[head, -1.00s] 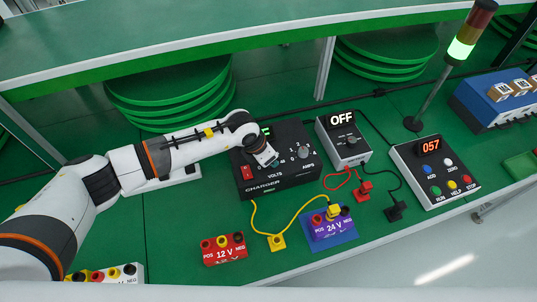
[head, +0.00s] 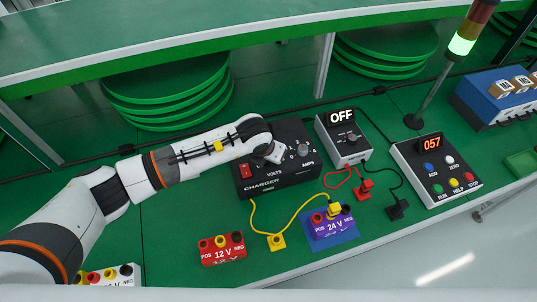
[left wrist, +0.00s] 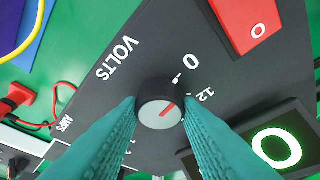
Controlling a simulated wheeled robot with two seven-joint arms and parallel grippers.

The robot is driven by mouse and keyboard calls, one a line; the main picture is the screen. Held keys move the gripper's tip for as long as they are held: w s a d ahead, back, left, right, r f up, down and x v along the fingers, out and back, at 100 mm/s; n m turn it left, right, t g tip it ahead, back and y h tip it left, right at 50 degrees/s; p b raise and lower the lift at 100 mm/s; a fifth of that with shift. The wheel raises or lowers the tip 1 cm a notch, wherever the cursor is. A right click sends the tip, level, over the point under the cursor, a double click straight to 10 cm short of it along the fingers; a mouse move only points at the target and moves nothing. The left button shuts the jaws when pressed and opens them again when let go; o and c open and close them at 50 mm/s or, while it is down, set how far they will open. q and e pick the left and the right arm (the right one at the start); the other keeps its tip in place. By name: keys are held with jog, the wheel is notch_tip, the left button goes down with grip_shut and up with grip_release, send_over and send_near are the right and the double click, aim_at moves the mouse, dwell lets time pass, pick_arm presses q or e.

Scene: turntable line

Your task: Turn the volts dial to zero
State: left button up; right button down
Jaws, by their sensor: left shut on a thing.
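The black charger (head: 290,182) has a volts dial (left wrist: 160,103), a round black knob with a grey face and a red pointer line. In the left wrist view the pointer slants up and right, roughly toward the 12 mark, with the 0 mark further round toward the top. My left gripper (left wrist: 160,112) is shut on the dial, one teal finger on each side. In the head view my left gripper (head: 276,153) hides the dial. My right gripper is not in view.
The charger also has a red switch (head: 245,171), an amps dial (head: 303,150) and a lit green display (left wrist: 277,146), partly seen. A box reading OFF (head: 343,137) stands to its right.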

pick_arm(q)
jog(key=o, duration=1)
jog(key=shift+c, duration=0.2)
jog(key=b+v, duration=0.2)
jog(key=v, duration=1)
jog(key=shift+w, duration=0.1)
